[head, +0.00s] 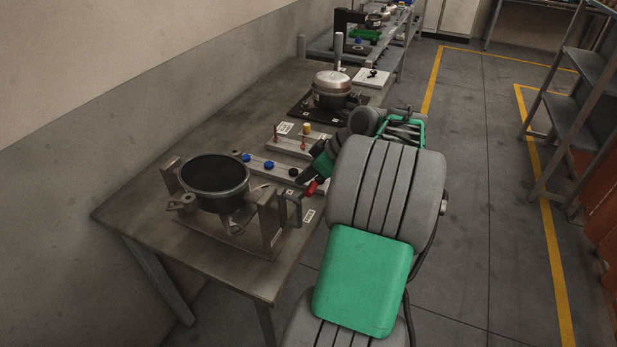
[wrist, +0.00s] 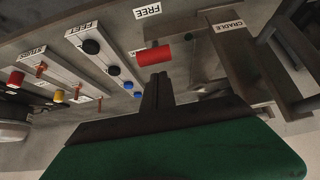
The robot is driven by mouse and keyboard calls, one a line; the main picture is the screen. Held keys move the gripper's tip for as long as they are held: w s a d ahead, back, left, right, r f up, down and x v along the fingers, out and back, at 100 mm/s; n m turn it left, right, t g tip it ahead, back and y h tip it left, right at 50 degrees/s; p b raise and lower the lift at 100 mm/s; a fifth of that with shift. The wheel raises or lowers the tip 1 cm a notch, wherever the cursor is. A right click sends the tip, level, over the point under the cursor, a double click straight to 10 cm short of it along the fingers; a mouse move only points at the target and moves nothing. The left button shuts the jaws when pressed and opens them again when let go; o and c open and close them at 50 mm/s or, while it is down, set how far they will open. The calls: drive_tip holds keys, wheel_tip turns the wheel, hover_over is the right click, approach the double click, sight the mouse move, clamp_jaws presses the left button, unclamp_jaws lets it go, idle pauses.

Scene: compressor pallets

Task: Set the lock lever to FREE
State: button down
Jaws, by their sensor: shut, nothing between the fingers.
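The lock lever's red grip (head: 311,187) is at the right side of the metal cradle (head: 270,226), near the table's front edge. In the wrist view the red grip (wrist: 154,56) lies just beyond my fingertips, with the FREE label (wrist: 147,11) past it. I cannot tell which setting the lever is at. My gripper (wrist: 157,82) is shut and empty, pointing at the grip; I cannot tell whether it touches it. In the head view my gripper (head: 305,179) is partly hidden by my arm. The CRADLE label (wrist: 230,25) is on the cradle frame.
A dark-topped round shell (head: 215,174) sits in the cradle. Behind the lever are a strip with blue and black feet (head: 268,165) and a strip with red stems (head: 300,140). A silver compressor (head: 332,88) stands farther back on a black plate.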

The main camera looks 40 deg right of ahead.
drive_tip(key=d+p+v, duration=0.1)
drive_tip(key=v, duration=1)
drive_tip(key=s+d+f+m+t+p, duration=0.2)
drive_tip(key=s+d+f+m+p, duration=0.35)
drive_tip(key=s, duration=0.65)
drive_tip(key=w+a+f+m, duration=0.3)
drive_tip(key=w+m, duration=0.3)
drive_tip(key=w+a+f+m+y+b, duration=0.1)
drive_tip(key=w+a+f+m, duration=0.2)
drive_tip(key=w+m, duration=0.3)
drive_tip(key=shift+w+a+t+b, duration=0.3)
drive_tip(key=shift+a, duration=0.15)
drive_tip(key=shift+m, duration=0.25)
